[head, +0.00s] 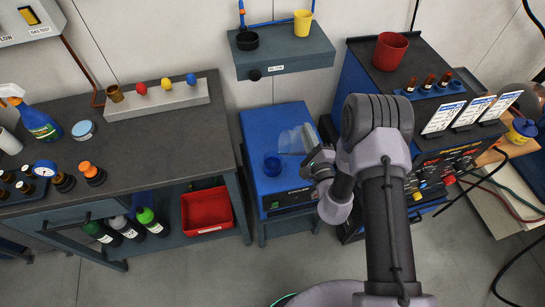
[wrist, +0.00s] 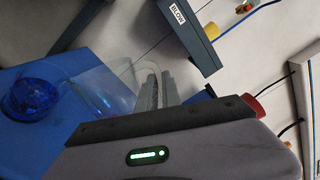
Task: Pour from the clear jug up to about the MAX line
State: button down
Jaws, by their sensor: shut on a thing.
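The clear jug (head: 292,140) is above the blue machine top, tilted with its mouth to the left. It also shows in the wrist view (wrist: 105,88) as a see-through shape. My gripper (head: 312,160) is shut on the jug at its right side; its fingers show in the wrist view (wrist: 156,92). A blue see-through vessel (head: 272,166) stands on the blue machine, just below and left of the jug; it is also at the left of the wrist view (wrist: 30,98). I cannot make out a MAX line, a stream or the liquid level.
The blue machine (head: 262,122) stands between the left bench (head: 150,140) and a dark blue cabinet. A wall shelf (head: 285,58) holds a black dish (head: 247,40) and a yellow cup (head: 302,22). A red pot (head: 390,51) is on the cabinet.

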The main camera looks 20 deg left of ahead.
jog(key=shift+r, duration=0.1)
dwell(0.4)
jog(key=d+f+m, duration=0.1)
jog(key=w+d+f+m+b, duration=0.1)
jog(key=m, duration=0.1)
jog(key=w+d+f+m+b, duration=0.1)
jog(key=shift+f+m, duration=0.1)
jog(key=shift+m, duration=0.2)
jog(key=shift+w+d+f+m+b, duration=0.25)
jog(key=shift+d+f+m+b, duration=0.25)
jog(key=shift+m, duration=0.4)
jog(key=shift+f, duration=0.1)
dwell(0.6)
